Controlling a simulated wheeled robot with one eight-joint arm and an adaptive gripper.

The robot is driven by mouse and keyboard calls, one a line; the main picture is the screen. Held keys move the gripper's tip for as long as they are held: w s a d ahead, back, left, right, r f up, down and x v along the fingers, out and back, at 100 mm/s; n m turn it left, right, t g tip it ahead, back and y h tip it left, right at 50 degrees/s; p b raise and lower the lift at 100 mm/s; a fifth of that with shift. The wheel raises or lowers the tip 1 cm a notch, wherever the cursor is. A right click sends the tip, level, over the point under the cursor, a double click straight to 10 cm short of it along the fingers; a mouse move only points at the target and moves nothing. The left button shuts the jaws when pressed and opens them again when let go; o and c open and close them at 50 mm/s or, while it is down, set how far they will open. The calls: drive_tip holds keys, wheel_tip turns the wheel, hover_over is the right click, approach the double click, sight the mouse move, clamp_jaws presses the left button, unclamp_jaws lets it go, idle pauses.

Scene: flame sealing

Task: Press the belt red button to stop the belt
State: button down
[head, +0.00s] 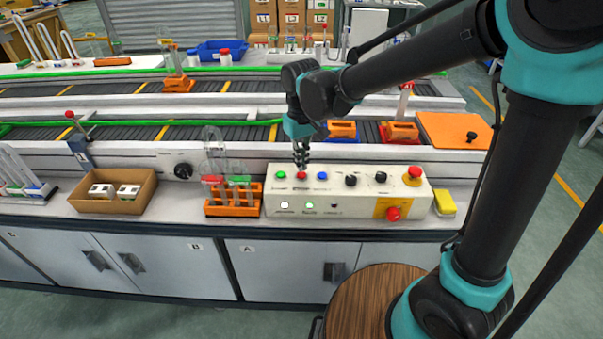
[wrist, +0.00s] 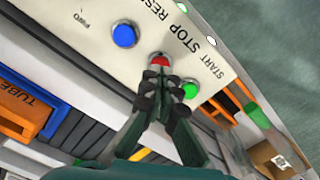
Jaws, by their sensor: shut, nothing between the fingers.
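The control box (head: 345,207) is a white panel on the front bench, with green, red and blue buttons in a row on its top. The red button (head: 302,175) sits between the green button (head: 281,175) and the blue button (head: 322,176). My gripper (head: 302,163) is shut and empty, pointing down at the red button. In the wrist view the red button (wrist: 159,58) shows just beyond the closed fingertips (wrist: 160,72), under the word STOP. The tips look at or very near it; I cannot tell whether they touch. The belt (head: 130,133) runs behind the box.
A red mushroom button (head: 414,172) and another red knob (head: 393,214) are at the box's right end. An orange tube rack (head: 233,208) stands close to its left, with a cardboard box (head: 114,205) farther left. A yellow block (head: 445,202) lies right of the box.

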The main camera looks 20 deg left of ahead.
sight(301, 174)
drive_tip(key=shift+f, duration=1.05)
idle(1.2)
wheel_tip(301, 174, up, 8)
idle(0.8)
idle(0.6)
